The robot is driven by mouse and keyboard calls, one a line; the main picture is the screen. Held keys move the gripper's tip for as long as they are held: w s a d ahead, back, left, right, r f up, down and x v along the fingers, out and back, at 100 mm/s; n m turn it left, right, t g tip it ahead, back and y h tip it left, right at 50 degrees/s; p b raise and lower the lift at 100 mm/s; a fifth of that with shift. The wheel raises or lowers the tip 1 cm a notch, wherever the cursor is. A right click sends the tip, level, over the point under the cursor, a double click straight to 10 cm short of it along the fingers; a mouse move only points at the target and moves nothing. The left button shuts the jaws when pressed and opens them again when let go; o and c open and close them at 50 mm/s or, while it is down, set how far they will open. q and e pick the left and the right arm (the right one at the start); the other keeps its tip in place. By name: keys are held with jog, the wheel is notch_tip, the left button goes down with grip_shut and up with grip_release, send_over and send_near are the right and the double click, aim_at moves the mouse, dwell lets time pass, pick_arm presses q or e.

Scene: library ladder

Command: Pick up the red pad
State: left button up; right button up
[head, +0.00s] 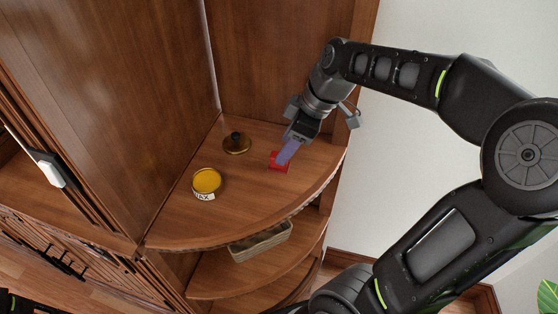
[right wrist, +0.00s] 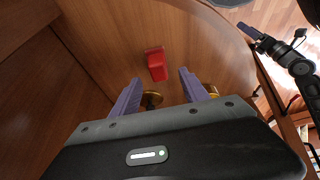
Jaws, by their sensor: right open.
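The red pad (head: 278,165) lies on the rounded wooden corner shelf (head: 245,195), toward its right side. In the right wrist view the red pad (right wrist: 156,64) shows whole, just beyond the gap between the fingertips. My right gripper (head: 286,154) reaches down over the pad, and its purple fingers cover part of it in the head view. In the right wrist view the right gripper (right wrist: 160,76) is open, with nothing between its fingers. What seems to be my left gripper (right wrist: 249,31) shows far off at the upper right; its jaw opening is unclear.
An open wax tin (head: 206,182) with yellow contents stands left of the pad. A brass-coloured lid with a dark knob (head: 236,143) lies nearer the back corner. Wooden panels (head: 285,60) rise behind the shelf. A basket (head: 261,242) sits on the shelf below.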

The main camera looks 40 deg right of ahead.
aim_at(273, 167)
jog(key=x, duration=0.5)
jog(key=shift+w+f, duration=0.1)
jog(key=shift+w, duration=0.05)
jog(key=shift+c, duration=0.4)
grip_shut()
dwell(0.5)
